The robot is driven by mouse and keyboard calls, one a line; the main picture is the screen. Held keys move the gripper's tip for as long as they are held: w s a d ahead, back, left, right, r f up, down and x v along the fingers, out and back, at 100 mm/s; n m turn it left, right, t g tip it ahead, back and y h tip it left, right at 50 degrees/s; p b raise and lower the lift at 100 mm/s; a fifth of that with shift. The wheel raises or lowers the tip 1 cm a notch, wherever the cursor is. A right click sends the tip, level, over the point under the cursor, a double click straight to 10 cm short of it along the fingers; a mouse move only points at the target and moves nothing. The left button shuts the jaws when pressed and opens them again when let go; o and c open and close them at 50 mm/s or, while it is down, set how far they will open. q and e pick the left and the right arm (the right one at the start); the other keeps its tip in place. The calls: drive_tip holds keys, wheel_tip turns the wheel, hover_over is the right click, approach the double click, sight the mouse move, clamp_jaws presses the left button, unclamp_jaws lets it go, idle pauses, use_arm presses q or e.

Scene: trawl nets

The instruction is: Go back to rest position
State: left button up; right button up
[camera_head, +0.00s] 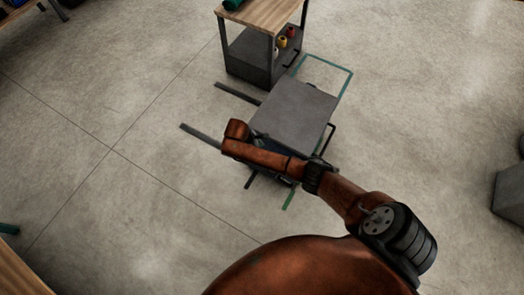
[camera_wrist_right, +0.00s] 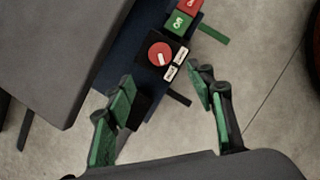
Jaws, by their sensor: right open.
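My right arm comes in from the lower right in the head view and reaches over the near side of a grey flat-topped machine (camera_head: 290,112). Its gripper cannot be made out there. In the right wrist view my right gripper (camera_wrist_right: 160,80) is open, with its green-padded fingers apart and nothing between them. Beyond the fingertips is a dark blue control panel (camera_wrist_right: 121,66) with a red round knob (camera_wrist_right: 160,53), a green button (camera_wrist_right: 178,22) and a red button (camera_wrist_right: 190,4). My left gripper is in neither view.
A wood-topped workbench (camera_head: 266,14) with spools on its lower shelf (camera_head: 283,42) stands behind the machine. Dark bars (camera_head: 201,135) stick out at the machine's left. A grey box (camera_head: 509,190) is at the right edge. The floor to the left is mostly clear.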

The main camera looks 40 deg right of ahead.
idle(0.4)
